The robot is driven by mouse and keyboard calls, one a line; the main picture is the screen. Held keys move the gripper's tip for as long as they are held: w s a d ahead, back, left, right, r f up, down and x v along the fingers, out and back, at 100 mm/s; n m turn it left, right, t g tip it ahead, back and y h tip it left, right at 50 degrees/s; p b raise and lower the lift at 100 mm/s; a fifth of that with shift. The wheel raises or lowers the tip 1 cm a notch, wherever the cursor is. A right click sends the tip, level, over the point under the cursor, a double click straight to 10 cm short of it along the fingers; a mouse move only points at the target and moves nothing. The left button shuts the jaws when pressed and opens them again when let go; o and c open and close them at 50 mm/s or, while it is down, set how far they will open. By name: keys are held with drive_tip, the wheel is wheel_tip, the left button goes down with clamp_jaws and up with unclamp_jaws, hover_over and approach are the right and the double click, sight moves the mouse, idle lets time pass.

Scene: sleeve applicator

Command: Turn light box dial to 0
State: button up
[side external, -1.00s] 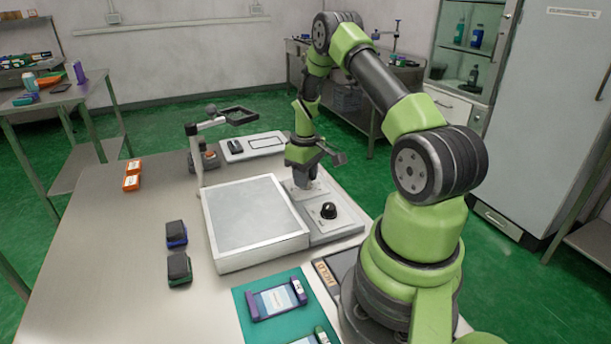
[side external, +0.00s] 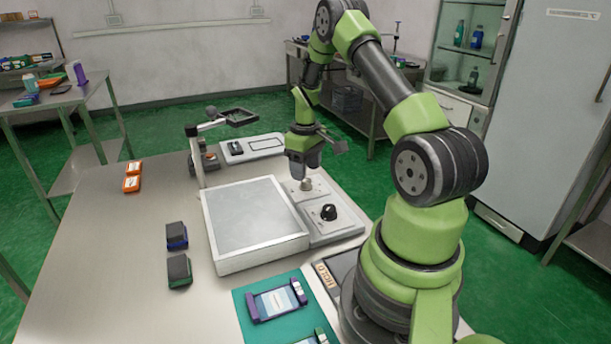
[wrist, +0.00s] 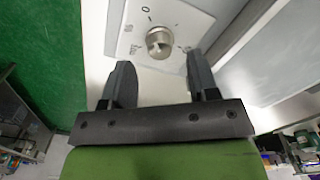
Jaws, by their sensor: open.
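The light box (side external: 245,222) is a pale flat panel in a white frame on the table. Its control strip on the right side carries a black knob (side external: 328,212) near the front and a silver dial (side external: 306,185) farther back.
A magnifier on a stand (side external: 199,160) rises behind the light box. A white device (side external: 250,148) lies at the back. A teal mat (side external: 270,305) with a framed card is in front.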

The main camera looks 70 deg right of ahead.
wheel_tip(320, 180, up, 7)
idle(0.6)
drive_tip(key=a+r+t, duration=0.3)
drive_tip(key=a+r, duration=1.1)
drive_tip(key=a, duration=0.1)
drive_tip(key=s+a+r+m+t+y, duration=0.1)
drive_tip(key=s+a+r+t, duration=0.3)
drive_tip(key=s+a, duration=0.7)
drive_tip(key=shift+a+r+m+y, duration=0.15)
drive_tip(key=shift+a+m+y, duration=0.25)
drive_tip(key=shift+a, duration=0.8)
drive_tip(key=shift+s, duration=0.1)
